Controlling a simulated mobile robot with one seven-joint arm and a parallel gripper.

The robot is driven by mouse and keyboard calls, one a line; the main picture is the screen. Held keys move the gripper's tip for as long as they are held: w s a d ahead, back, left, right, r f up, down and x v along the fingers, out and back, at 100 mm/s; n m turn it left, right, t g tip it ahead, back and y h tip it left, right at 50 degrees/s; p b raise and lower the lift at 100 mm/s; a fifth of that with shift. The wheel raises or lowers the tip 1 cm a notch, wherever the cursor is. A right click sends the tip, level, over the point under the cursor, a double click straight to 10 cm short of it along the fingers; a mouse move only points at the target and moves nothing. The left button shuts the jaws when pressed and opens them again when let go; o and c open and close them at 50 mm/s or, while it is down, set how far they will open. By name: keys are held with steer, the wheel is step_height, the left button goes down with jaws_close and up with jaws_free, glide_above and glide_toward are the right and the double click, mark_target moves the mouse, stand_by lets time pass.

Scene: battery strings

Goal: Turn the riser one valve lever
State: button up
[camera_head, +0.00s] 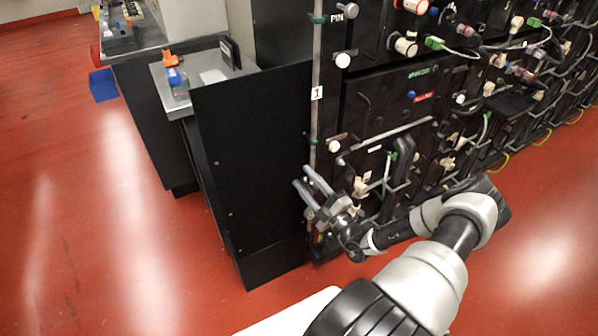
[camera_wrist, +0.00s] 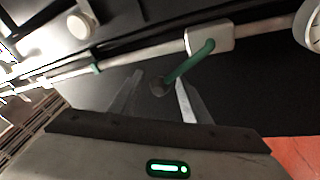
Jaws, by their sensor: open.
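A pale riser pipe runs up the left edge of the black rack in the head view (camera_head: 317,120). It carries a small white tag marked "1" (camera_head: 317,93). In the wrist view the pipe (camera_wrist: 140,55) crosses the upper part and carries a pale valve block (camera_wrist: 209,37). A green lever (camera_wrist: 190,63) with a dark rounded end sticks out from the block. My gripper (camera_head: 303,176) is open beside the pipe's lower part. In the wrist view the lever's end shows between its fingertips (camera_wrist: 160,82); contact is unclear. The lever is not discernible in the head view.
The black rack (camera_head: 380,100) with knobs, hoses and handles continues to the right. A black panel (camera_head: 255,150) stands just left of the pipe. A small table (camera_head: 210,72) holds blue and orange items behind it. Red floor (camera_head: 90,200) is open at left.

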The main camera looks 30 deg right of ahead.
steer(key=v, duration=1.3)
steer(key=shift+p, duration=0.45)
